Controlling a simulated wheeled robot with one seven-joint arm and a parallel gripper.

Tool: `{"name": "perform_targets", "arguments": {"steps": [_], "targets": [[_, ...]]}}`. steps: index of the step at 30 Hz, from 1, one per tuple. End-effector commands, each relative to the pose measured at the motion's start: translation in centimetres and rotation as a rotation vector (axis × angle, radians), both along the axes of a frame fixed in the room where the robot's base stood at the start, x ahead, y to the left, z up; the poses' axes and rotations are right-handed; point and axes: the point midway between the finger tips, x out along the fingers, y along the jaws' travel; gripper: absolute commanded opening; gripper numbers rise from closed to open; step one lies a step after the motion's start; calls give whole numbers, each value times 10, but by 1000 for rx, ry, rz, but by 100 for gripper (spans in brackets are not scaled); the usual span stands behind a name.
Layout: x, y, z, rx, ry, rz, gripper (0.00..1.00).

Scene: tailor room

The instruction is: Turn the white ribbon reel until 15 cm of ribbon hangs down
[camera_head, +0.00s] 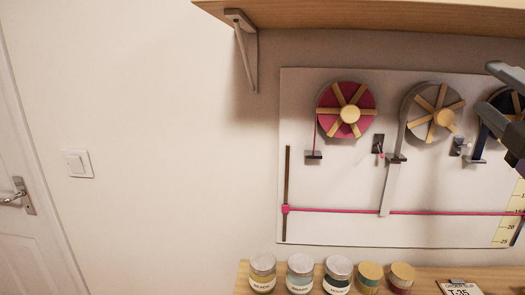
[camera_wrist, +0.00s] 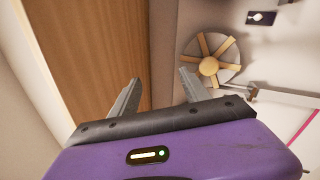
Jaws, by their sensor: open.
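The white ribbon reel (camera_head: 431,113), pale grey with wooden spokes and a round wooden hub, is mounted on the wall board. It also shows in the wrist view (camera_wrist: 231,74). Its white ribbon (camera_head: 389,185) passes a small guide (camera_head: 396,158) and hangs straight down. Its lower end is at the pink line (camera_head: 330,210), level with about the 15 mark of the yellow scale (camera_head: 516,222), which my arm partly hides. My gripper (camera_wrist: 160,90) is open and empty, its fingers left of and apart from the reel in the wrist view.
A pink reel (camera_head: 362,96) is left of the white one; a dark blue reel (camera_head: 480,115) is at the right, partly behind my arm. A wooden shelf (camera_head: 350,15) overhangs the board. Several jars (camera_head: 338,275) stand below.

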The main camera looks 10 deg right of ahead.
Motion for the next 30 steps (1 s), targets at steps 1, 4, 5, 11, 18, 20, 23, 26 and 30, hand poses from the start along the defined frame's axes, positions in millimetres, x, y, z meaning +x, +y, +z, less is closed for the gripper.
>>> {"name": "perform_targets", "arguments": {"steps": [1, 4, 5, 11, 18, 20, 23, 26, 30], "targets": [[-1, 0, -7, 96, -53, 38, 54], [-5, 1, -21, 300, -171, 123, 54], [-7, 2, -26, 359, -201, 149, 54], [-16, 12, -78, 728, -366, 300, 54], [-34, 37, -153, 1090, -480, 429, 54], [-40, 45, -172, 1169, -495, 451, 54], [-52, 60, -205, 1293, -511, 481, 54], [-67, 77, -237, 1404, -513, 503, 54], [-92, 103, -280, 1546, -494, 518, 54]]}}
